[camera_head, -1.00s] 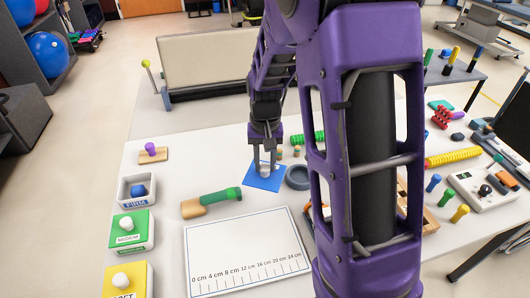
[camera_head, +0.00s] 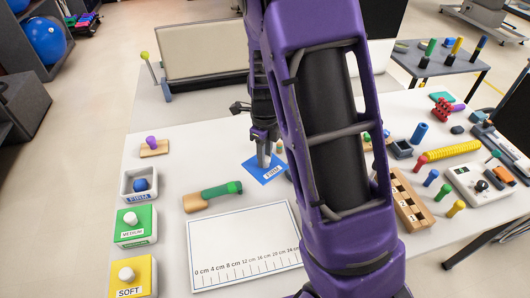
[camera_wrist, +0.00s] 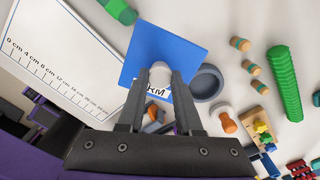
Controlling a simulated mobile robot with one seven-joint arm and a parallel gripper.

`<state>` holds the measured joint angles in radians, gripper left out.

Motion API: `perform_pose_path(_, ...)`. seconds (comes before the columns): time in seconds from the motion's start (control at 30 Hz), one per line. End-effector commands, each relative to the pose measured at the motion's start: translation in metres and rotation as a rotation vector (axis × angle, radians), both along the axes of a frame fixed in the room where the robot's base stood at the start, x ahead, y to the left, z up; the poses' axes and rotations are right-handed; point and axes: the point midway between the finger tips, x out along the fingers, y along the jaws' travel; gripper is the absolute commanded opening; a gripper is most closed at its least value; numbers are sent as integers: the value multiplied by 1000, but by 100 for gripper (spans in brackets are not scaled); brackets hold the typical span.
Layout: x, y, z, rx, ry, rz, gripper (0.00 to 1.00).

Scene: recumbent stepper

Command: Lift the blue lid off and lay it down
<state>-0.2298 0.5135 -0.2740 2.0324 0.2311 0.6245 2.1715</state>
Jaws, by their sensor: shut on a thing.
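The blue lid (camera_head: 256,165) is a flat blue square with a white FIRM label and a pale knob (camera_wrist: 160,72). In the head view it is low over the white table, right of the green-and-tan piece; I cannot tell whether it touches the tabletop. My gripper (camera_head: 264,160) is above it, and in the wrist view my gripper (camera_wrist: 161,82) is shut on the knob. The FIRM box (camera_head: 139,196) stands at the table's left edge, uncovered, with a blue ball (camera_head: 140,184) inside.
A dark grey ring dish (camera_wrist: 208,83) lies close beside the lid. The green-and-tan piece (camera_head: 213,193) and the white ruler board (camera_head: 243,243) lie nearby. The MEDIUM box (camera_head: 134,225) and SOFT box (camera_head: 131,276) are closed.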

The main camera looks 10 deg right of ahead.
Motion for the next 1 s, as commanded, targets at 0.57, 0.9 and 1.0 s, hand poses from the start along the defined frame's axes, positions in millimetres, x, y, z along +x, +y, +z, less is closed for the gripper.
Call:
perform_pose_path(0.57, 0, 0, -38, -1, 1, -66, 0)
perform_pose_path(0.9, 0, 0, -69, -1, 1, -64, 0)
perform_pose_path(1.0, 0, 0, -71, -1, 0, -64, 0)
